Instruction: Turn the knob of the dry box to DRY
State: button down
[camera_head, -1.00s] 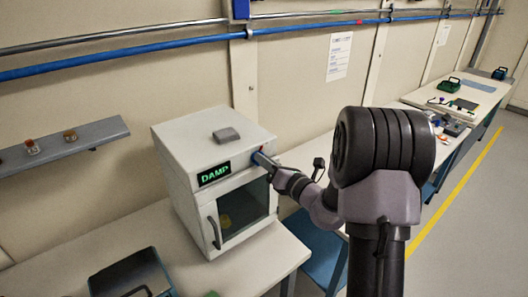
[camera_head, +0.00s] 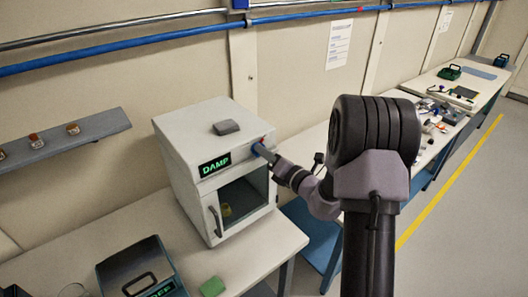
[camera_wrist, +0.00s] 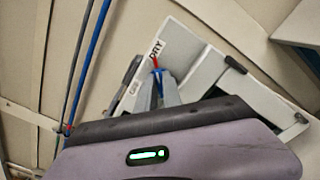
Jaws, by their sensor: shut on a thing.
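The dry box (camera_head: 178,152) is a white cabinet on the bench, with a dark window door and a green display (camera_head: 214,165) reading DAMP. Its blue knob (camera_head: 257,149) is at the upper right of the front. My gripper (camera_head: 263,152) is shut on the knob. In the wrist view the dry box (camera_wrist: 205,72) appears tilted, with the word DRY printed on its front. There the blue knob (camera_wrist: 156,72) shows a red mark near DRY, and my gripper (camera_wrist: 158,88) reaches it. My fingers hide part of the knob.
A grey block (camera_head: 226,127) lies on top of the dry box. A dark case (camera_head: 135,268) and a green block (camera_head: 212,286) are on the bench (camera_head: 270,243). A wall shelf (camera_head: 60,140) holds small jars at left. Another bench with tools stands at right.

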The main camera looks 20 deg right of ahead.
jog(key=c, duration=1.5)
grip_release()
jog(key=v, duration=1.7)
jog(key=shift+s+b, duration=0.25)
jog(key=shift+b, duration=0.05)
jog(key=shift+d, duration=0.1)
